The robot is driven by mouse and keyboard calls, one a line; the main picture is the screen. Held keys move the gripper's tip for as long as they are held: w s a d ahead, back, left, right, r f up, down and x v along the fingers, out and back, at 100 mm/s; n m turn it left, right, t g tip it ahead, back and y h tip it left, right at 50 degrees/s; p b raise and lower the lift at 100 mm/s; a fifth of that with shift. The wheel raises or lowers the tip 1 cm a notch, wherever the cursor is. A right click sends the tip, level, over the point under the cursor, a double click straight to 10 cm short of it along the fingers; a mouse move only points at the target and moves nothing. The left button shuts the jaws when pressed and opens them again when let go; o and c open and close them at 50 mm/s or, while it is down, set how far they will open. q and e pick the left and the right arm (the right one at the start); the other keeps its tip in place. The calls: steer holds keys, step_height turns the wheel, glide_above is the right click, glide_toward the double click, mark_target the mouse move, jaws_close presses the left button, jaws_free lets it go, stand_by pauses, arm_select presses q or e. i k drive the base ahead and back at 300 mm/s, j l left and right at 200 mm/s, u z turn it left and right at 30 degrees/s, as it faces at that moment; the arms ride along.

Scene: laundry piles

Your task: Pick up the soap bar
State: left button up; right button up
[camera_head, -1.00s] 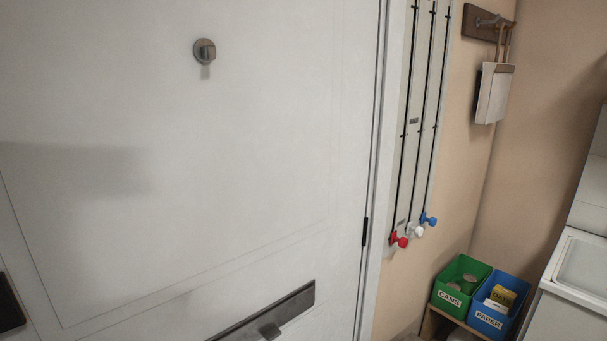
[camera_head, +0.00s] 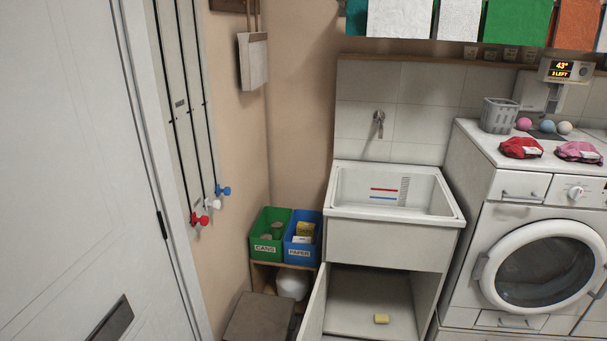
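A small yellow block that looks like the soap bar (camera_head: 381,319) lies on the floor of the open cabinet (camera_head: 352,290) under the white utility sink (camera_head: 398,212). It sits toward the front right of the cabinet floor, with nothing on top of it. Neither of my grippers shows in the head view.
The cabinet door (camera_head: 314,303) stands open at the left of the opening. Left of it are a green CANS bin (camera_head: 265,249), a blue PAPER bin (camera_head: 299,252) and a brown box (camera_head: 259,318). A washing machine (camera_head: 540,262) stands to the right, and a white door (camera_head: 60,150) fills the left.

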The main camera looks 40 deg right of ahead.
mark_target(378, 319)
steer(key=z, duration=1.8)
steer(key=i+l, duration=0.15)
steer(key=l, duration=0.15)
steer(key=i+l, duration=0.15)
steer(key=l, duration=0.15)
steer(key=i+l, duration=0.1)
steer(key=l, duration=0.2)
steer(key=i+l+u, duration=0.1)
steer(key=l, duration=0.2)
steer(key=i, duration=0.05)
